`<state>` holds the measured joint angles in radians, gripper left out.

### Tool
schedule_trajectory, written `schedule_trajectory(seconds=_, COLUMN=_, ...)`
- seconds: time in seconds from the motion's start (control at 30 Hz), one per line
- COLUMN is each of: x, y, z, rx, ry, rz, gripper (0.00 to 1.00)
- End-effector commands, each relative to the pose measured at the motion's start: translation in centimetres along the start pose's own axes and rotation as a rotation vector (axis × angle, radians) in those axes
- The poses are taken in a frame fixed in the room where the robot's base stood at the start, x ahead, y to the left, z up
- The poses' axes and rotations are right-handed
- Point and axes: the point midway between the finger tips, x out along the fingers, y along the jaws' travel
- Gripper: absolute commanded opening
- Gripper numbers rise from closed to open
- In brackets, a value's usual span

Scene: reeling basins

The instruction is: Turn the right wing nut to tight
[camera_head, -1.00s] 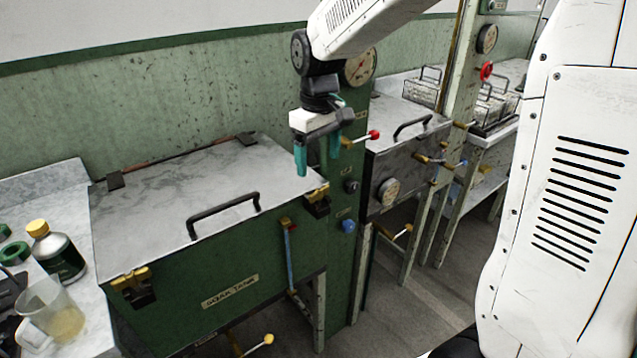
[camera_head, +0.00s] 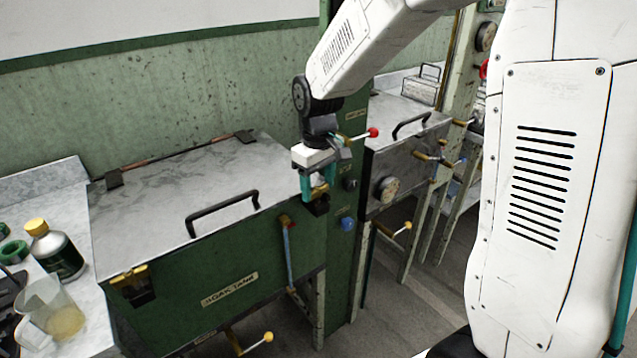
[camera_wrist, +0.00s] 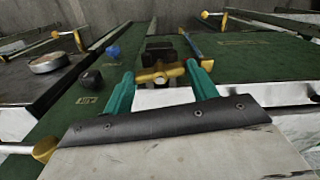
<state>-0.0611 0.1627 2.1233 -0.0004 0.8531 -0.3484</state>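The right wing nut (camera_head: 320,191) is brass-yellow, on a dark latch at the right front corner of the soak tank's lid. My gripper (camera_head: 312,196) is over it, pointing down, and hides part of it in the head view. In the wrist view the wing nut (camera_wrist: 159,73) lies between the two teal fingertips of my open gripper (camera_wrist: 161,72), with its wings spread across the gap. I cannot tell whether the fingers touch it. The left wing nut (camera_head: 130,273) sits on a similar latch at the lid's left front corner.
The soak tank (camera_head: 215,320) has a grey lid (camera_head: 165,215) with a black handle (camera_head: 222,212). A green post with a blue knob (camera_head: 347,224) and a red-tipped lever (camera_head: 371,133) stands close right of my gripper. A bottle (camera_head: 56,250) and a jug (camera_head: 55,310) are far left.

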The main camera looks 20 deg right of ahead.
Motion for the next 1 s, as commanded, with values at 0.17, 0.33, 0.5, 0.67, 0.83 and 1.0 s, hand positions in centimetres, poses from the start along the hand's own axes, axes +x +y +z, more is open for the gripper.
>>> schedule_trajectory(seconds=0.17, x=-0.03, y=0.02, z=0.00, rx=0.002, ry=0.000, rz=0.000, gripper=0.35)
schedule_trajectory(seconds=0.33, x=-0.02, y=0.02, z=0.02, rx=0.098, ry=-0.002, rz=-0.001, gripper=0.35)
schedule_trajectory(seconds=0.5, x=-0.02, y=0.02, z=0.03, rx=0.177, ry=-0.003, rz=-0.001, gripper=0.35)
schedule_trajectory(seconds=0.67, x=-0.02, y=0.02, z=0.03, rx=0.180, ry=-0.003, rz=-0.001, gripper=0.35)
schedule_trajectory(seconds=0.83, x=-0.02, y=0.02, z=0.03, rx=0.179, ry=-0.002, rz=-0.001, gripper=0.80)
schedule_trajectory(seconds=1.0, x=-0.02, y=-0.01, z=0.02, rx=0.178, ry=-0.002, rz=-0.001, gripper=0.80)
